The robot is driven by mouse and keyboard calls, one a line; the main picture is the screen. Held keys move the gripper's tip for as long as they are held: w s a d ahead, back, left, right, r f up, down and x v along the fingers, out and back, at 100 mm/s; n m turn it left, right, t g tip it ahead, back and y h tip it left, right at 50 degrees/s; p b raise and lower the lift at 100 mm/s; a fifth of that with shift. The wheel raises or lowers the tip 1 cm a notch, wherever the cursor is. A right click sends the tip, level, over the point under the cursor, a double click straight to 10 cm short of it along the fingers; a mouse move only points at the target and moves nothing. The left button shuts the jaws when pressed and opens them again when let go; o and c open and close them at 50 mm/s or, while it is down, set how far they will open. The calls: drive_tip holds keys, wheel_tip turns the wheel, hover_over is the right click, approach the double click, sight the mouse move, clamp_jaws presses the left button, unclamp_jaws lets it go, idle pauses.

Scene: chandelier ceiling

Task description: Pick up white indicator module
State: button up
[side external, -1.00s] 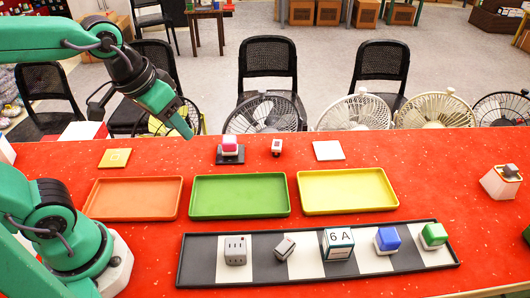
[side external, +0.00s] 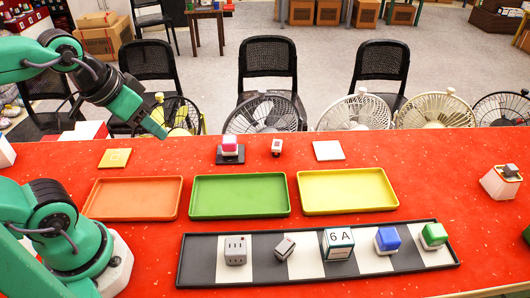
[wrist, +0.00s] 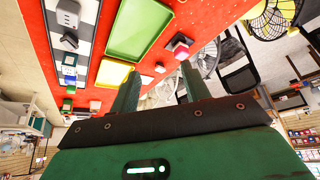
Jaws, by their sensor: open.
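My gripper (side external: 162,134) hangs above the table's far edge at the left, well apart from the module and holding nothing. In the wrist view the two fingers of my gripper (wrist: 158,85) stand apart with an empty gap between them.
Orange (side external: 132,198), green (side external: 240,209) and yellow (side external: 347,203) trays lie empty across the table. In front, a black-and-white striped tray (side external: 210,274) holds several blocks. The pink-topped block (side external: 230,146) sits left of the module, the white card (side external: 328,150) right. Fans (side external: 433,108) stand behind the table.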

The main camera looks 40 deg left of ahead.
drive_tip(key=shift+o, duration=0.4)
drive_tip(key=shift+w, duration=0.1)
drive_tip(key=n+g, duration=0.6)
drive_tip(key=n, duration=0.1)
hover_over(278, 143)
wheel_tip(278, 143, down, 16)
drive_tip(key=shift+a+r, duration=0.15)
drive_tip(key=shift+r, duration=0.05)
drive_tip(key=shift+f, duration=0.35)
